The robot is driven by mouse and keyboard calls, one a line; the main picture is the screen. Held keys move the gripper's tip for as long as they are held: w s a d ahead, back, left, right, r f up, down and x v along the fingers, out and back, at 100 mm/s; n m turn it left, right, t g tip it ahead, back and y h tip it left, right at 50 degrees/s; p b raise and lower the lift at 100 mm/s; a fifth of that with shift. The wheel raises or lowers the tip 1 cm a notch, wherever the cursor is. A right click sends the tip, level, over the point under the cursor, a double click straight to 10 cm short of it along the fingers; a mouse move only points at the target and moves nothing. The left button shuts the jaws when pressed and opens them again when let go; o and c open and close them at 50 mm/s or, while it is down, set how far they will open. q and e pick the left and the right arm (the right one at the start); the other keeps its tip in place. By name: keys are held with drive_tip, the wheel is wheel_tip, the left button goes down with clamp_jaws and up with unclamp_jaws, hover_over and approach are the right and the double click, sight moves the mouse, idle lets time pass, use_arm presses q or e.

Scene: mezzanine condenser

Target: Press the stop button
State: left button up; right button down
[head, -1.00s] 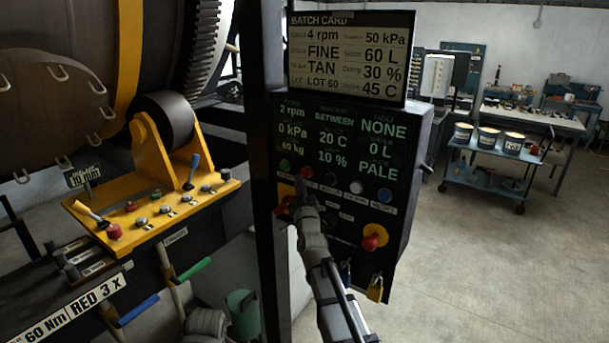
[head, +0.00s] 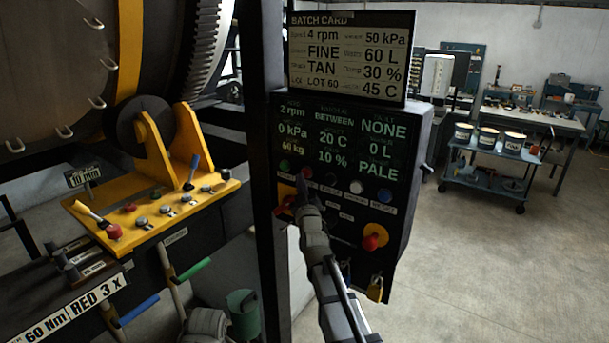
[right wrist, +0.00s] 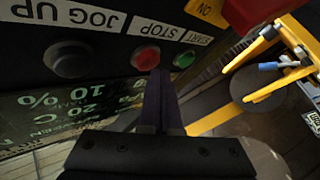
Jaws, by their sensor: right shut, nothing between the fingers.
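The stop button is the red round button (head: 306,172) in the upper button row of the black control panel (head: 408,190). In the right wrist view the fingertips (right wrist: 160,76) end just beside the red button, toward the green one. I cannot tell whether they touch. My left gripper is not in view.
A red knob on a yellow plate (head: 374,237) and a yellow padlock (head: 375,289) are lower on the panel. A dark post (head: 265,130) stands left of it. A yellow control shelf (head: 150,212) and large drum (head: 50,70) are further left.

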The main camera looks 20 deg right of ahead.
drive_tip(key=shift+w+d, duration=0.3)
drive_tip(key=shift+d, duration=0.1)
idle(0.6)
drive_tip(key=shift+a, duration=0.1)
drive_tip(key=shift+s+a, duration=0.55)
drive_tip(key=shift+a, duration=0.05)
drive_tip(key=shift+s+a, duration=0.8)
drive_tip(key=shift+a, duration=0.2)
drive_tip(key=shift+s+a, duration=0.75)
drive_tip(key=shift+a, duration=0.25)
